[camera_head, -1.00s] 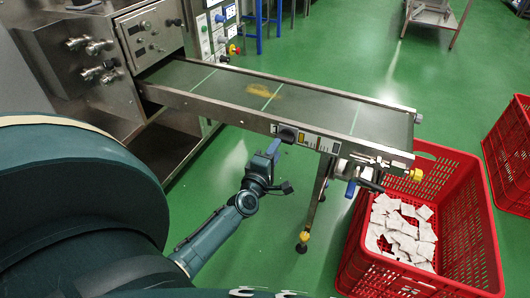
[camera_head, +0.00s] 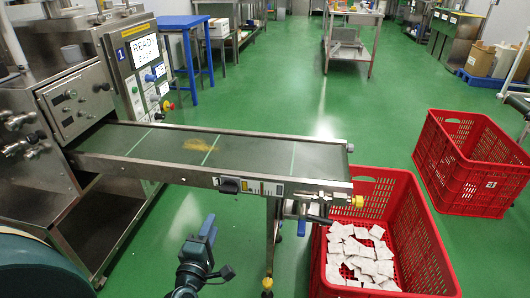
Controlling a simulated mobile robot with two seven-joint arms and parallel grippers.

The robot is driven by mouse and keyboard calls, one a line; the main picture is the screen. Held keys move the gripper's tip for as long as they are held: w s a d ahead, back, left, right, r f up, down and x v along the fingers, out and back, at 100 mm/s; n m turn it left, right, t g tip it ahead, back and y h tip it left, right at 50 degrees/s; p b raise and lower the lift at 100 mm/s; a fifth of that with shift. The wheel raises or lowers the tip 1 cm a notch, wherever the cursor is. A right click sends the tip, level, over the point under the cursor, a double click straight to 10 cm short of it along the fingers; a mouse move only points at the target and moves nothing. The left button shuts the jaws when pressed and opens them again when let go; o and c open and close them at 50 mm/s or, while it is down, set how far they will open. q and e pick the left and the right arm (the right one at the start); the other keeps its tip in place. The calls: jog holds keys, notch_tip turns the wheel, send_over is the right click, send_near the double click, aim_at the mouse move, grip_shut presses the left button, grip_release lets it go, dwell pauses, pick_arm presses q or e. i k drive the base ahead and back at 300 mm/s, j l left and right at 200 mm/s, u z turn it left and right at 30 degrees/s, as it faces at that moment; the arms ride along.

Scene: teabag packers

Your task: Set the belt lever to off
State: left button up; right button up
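The conveyor belt (camera_head: 250,155) runs from the steel machine to the right. A dark lever or knob (camera_head: 229,185) sits on its near side rail, beside a small label panel (camera_head: 262,187). I cannot read which setting it is at. My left gripper (camera_head: 208,226) has blue finger parts and points up, below and slightly left of this lever in the picture, with a visible gap. Its fingers overlap in this view, so its opening is unclear. I see nothing held.
A red crate (camera_head: 437,270) with several white packets (camera_head: 362,252) stands under the belt's right end. A second red crate (camera_head: 465,165) is further right. The machine's control panel (camera_head: 145,72) is upper left.

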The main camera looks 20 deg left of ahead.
aim_at(303, 215)
jog(key=k+l, duration=0.15)
jog(key=k, duration=0.35)
jog(key=k+l, duration=0.2)
jog(key=k, duration=0.25)
